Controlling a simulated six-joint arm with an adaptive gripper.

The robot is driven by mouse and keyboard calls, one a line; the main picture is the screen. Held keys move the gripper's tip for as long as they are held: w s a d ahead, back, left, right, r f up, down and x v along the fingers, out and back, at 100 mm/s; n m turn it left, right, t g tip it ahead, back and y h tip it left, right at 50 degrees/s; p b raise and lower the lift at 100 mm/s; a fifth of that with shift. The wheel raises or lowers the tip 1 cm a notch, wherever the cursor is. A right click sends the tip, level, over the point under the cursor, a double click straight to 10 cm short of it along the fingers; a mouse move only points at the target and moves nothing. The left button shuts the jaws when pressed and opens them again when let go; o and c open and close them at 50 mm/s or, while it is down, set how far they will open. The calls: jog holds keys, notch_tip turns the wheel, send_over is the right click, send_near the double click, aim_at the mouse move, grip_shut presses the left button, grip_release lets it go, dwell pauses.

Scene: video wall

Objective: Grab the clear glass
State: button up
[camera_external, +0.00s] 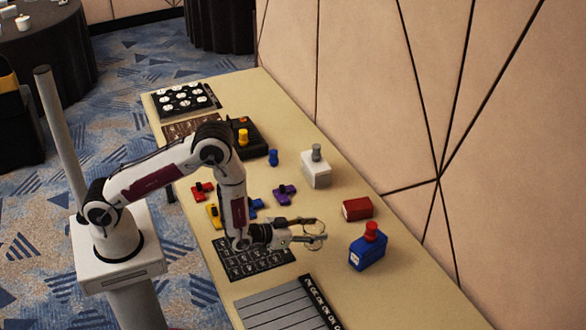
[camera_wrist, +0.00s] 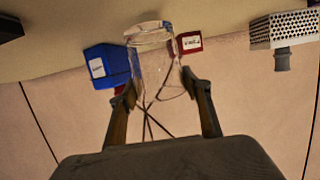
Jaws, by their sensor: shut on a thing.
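The clear glass (camera_wrist: 152,60) is between the two fingers of my gripper (camera_wrist: 160,92) in the wrist view, with the fingertips against its sides. In the external view the glass (camera_external: 314,234) shows as a faint transparent outline at the end of my gripper (camera_external: 312,232), over the right part of the table. My gripper is shut on the glass. I cannot tell whether the glass touches the table.
A blue box with a red knob (camera_external: 368,252) and a red box (camera_external: 357,208) stand close to the glass. A white box with a grey knob (camera_external: 316,172) is farther back. Small coloured pieces (camera_external: 284,192) and a black printed mat (camera_external: 255,262) lie on the table (camera_external: 390,300).

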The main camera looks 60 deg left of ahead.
notch_tip(320, 180, up, 8)
dwell(0.5)
jog(key=shift+a, duration=0.1)
dwell(0.6)
